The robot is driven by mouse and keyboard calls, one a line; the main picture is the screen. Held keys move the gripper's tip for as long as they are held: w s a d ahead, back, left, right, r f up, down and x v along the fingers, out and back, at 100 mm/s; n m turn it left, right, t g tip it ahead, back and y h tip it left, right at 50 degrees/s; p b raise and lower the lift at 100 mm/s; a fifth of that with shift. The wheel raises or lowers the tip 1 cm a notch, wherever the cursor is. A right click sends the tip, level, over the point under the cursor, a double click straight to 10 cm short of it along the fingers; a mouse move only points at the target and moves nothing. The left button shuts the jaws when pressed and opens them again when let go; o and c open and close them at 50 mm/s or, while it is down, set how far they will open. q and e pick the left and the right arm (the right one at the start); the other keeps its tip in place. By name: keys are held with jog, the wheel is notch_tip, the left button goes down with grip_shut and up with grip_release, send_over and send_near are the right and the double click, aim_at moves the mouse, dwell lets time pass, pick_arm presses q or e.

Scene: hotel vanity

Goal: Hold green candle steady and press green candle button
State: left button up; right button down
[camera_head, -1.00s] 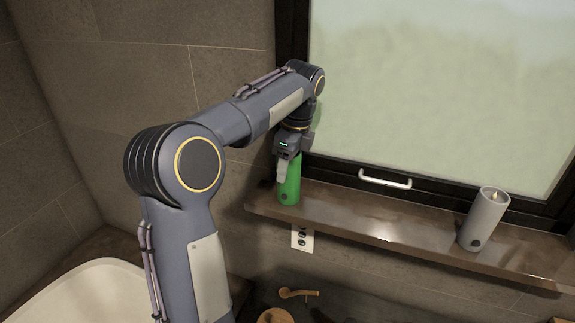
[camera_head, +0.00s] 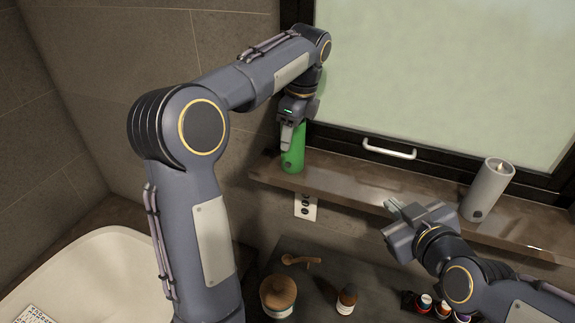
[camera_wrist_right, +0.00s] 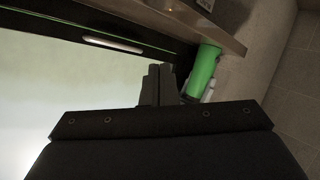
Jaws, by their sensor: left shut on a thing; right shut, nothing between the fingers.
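The green candle (camera_head: 293,158) stands on the ledge at the left of the window. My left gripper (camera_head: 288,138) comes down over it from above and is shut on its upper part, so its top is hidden. A small dark button (camera_head: 287,164) shows low on its front. My right gripper (camera_head: 392,207) is shut and empty, in front of the ledge, to the right of the green candle and apart from it.
A grey candle (camera_head: 487,190) stands on the ledge (camera_head: 345,182) at the right. A window handle (camera_head: 388,149) is behind the ledge. Below are a wall socket (camera_head: 305,206), a round wooden-lidded jar (camera_head: 278,294), a small bottle (camera_head: 346,299) and several small bottles at the right. A white tub is at lower left.

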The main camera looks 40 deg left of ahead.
aim_at(288, 165)
jog(key=s+a+f+n+y, duration=0.1)
jog(key=s+a+n, duration=0.1)
jog(key=a, duration=0.5)
jog(key=s+a+f+n+y, duration=0.2)
jog(key=s+a+n, duration=0.1)
jog(key=s+a, duration=0.2)
jog(key=s+a+f+n+g+y, duration=0.1)
jog(key=s+a+f+n, duration=0.1)
jog(key=a, duration=0.8)
jog(key=shift+s+n+y, duration=0.4)
jog(key=shift+s+n, duration=0.2)
jog(key=shift+s, duration=0.3)
jog(key=w+a, duration=0.2)
jog(key=w, duration=0.6)
jog(key=shift+w+a, duration=0.25)
jog(key=shift+w, duration=0.15)
jog(key=shift+w+a, duration=0.15)
jog(key=shift+w, duration=0.1)
